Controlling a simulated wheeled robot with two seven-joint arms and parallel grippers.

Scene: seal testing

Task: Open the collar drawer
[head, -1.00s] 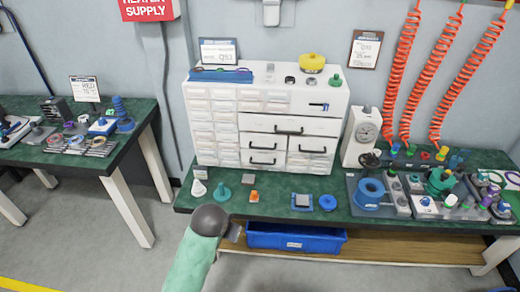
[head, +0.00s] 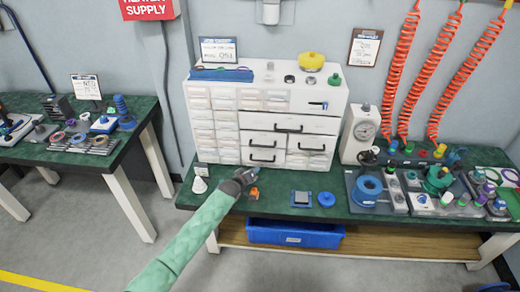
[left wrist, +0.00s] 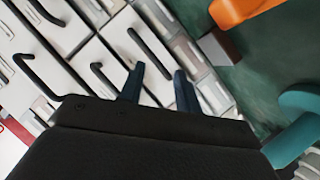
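A white drawer cabinet (head: 225,132) stands on the green bench. Its front has a wide drawer (head: 320,127) with a black handle, and below it smaller drawers with black handles (head: 263,144), (head: 263,160) and a drawer on the right (head: 312,150). All look closed; I cannot read which is the collar drawer. My left gripper (head: 254,172) is just in front of the cabinet's lower part. In the left wrist view its two blue fingers (left wrist: 160,88) are apart and empty, with a black handle (left wrist: 150,52) beyond them, not between them. My right gripper is not in view.
An orange piece (head: 254,193) and a teal piece (left wrist: 295,125) lie near my left gripper. A white cone (head: 199,185) stands to the left. A grey block on a blue base (head: 301,198) and a blue ring (head: 326,199) sit right. A blue bin (head: 295,233) is below the bench top.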

